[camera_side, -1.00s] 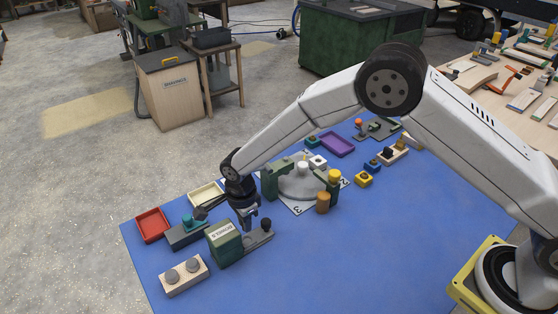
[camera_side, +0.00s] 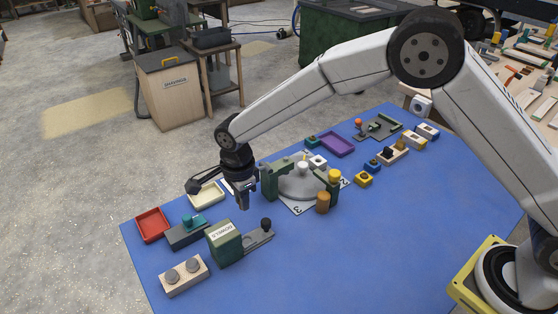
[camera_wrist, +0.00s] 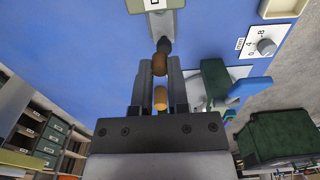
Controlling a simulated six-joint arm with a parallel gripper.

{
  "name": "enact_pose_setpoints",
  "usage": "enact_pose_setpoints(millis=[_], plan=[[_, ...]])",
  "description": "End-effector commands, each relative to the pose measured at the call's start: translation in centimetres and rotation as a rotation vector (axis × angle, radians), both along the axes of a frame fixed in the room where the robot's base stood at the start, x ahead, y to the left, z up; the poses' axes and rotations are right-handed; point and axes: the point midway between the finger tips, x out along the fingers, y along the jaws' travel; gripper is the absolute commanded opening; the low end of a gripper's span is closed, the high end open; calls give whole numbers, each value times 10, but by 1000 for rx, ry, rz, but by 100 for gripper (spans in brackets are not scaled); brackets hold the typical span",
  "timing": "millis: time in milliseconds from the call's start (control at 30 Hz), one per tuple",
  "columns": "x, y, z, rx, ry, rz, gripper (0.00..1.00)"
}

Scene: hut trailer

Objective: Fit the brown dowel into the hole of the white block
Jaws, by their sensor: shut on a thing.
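My gripper (camera_side: 244,204) is raised above the blue mat, behind the green dowel dispenser (camera_side: 225,239). In the wrist view my gripper (camera_wrist: 160,70) is shut on the brown dowel (camera_wrist: 160,65), which shows between the fingertips. A lighter orange-brown part shows between the fingers closer to the palm; I cannot tell if it is the same piece. In the side view the dowel is too small to make out. A white block (camera_side: 421,106) with a dark round spot stands at the mat's far right edge. Another small white block (camera_side: 317,162) with a dark spot is beside the grey round table.
The grey round table (camera_side: 298,184) with green posts stands right of my gripper. A brown cylinder (camera_side: 323,203) is before it. The front middle of the mat is clear.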

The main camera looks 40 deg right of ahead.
Motion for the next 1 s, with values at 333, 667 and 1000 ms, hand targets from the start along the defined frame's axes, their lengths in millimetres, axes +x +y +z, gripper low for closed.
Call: enact_pose_setpoints(millis=[333, 667, 1000], plan=[[28, -41, 14, -1, 1, -112, 0], [71, -128, 14, 0, 0, -330, 0], [100, -244, 14, -1, 0, -588, 0]])
